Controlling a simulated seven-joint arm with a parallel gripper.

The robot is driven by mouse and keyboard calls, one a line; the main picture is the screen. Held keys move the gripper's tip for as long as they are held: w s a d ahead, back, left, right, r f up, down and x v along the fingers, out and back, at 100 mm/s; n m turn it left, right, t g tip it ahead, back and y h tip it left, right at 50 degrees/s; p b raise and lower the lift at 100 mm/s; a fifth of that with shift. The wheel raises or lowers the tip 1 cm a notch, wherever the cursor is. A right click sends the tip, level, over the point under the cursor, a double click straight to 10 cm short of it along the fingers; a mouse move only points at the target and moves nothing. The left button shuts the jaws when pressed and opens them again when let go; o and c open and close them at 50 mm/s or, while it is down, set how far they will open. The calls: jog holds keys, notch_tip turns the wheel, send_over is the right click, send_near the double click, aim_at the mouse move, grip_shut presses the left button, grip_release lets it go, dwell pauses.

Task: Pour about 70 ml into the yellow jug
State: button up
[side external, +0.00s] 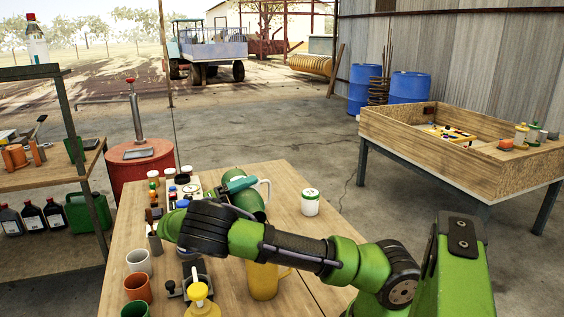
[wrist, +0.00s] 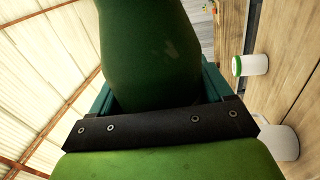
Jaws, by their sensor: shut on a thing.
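My gripper (side external: 238,185), with teal fingers, is shut on a dark green bottle (side external: 250,202) above the far part of the wooden table. The bottle fills the upper middle of the wrist view (wrist: 150,55), between the jaws. The wrist view is turned, with the table on its right, so the bottle looks strongly tilted. Its mouth and contents are hidden. The yellow jug (side external: 262,284) stands on the table's near part, partly behind my forearm, its handle to the right. The bottle is apart from the jug, farther back. No stream of liquid shows.
A white tub with a green lid (side external: 310,204) stands right of the bottle. A pale handle (side external: 265,186) shows behind the bottle. Several cups (side external: 138,287), a yellow-topped bottle (side external: 200,300) and small jars (side external: 170,175) crowd the table's left. The table's right side is mostly clear.

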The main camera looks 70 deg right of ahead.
jog(key=shift+r, duration=0.15)
dwell(0.7)
jog(key=shift+w+d+f+n, duration=0.1)
jog(key=shift+d+f+n, duration=0.1)
jog(key=shift+f+n, duration=0.6)
jog(key=shift+w+d+r+n+t+h, duration=0.1)
jog(key=shift+r+n+t+h, duration=0.25)
jog(key=shift+n, duration=0.75)
jog(key=shift+w+d+n+t, duration=0.3)
jog(key=shift+w+n+t, duration=0.05)
jog(key=shift+n, duration=0.65)
jog(key=shift+f+n+h, duration=0.25)
jog(key=shift+f+n, duration=0.05)
jog(key=shift+n, duration=0.1)
